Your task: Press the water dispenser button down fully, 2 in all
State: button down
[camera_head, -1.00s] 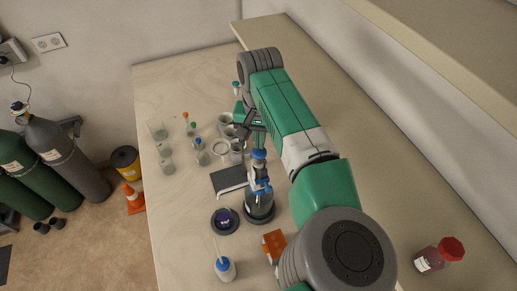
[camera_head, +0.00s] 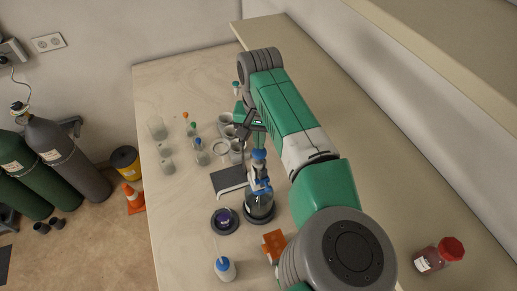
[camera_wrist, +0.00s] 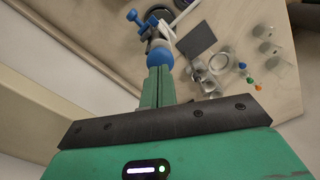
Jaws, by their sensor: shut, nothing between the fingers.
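My gripper (camera_head: 257,146) points down at the button from above. In the wrist view my gripper (camera_wrist: 158,72) has its two green fingers together with nothing between them. The fingertips are at the button and seem to touch it. The fingers cover part of it, and how far it is pressed cannot be told.
A dark flat plate (camera_head: 228,179) and several cups and vials lie left of and beyond the dispenser. A round purple-centred dish (camera_head: 224,220), a blue-capped wash bottle (camera_head: 225,268) and an orange rack (camera_head: 273,244) are nearer. A red-capped bottle (camera_head: 438,256) stands right.

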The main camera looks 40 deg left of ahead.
aim_at(259, 151)
jog(key=shift+f, duration=2.35)
jog(key=shift+r, duration=0.15)
jog(key=shift+r+p, duration=2.2)
jog(key=shift+r, duration=0.1)
notch_tip(259, 151, up, 5)
jog(key=p, duration=0.5)
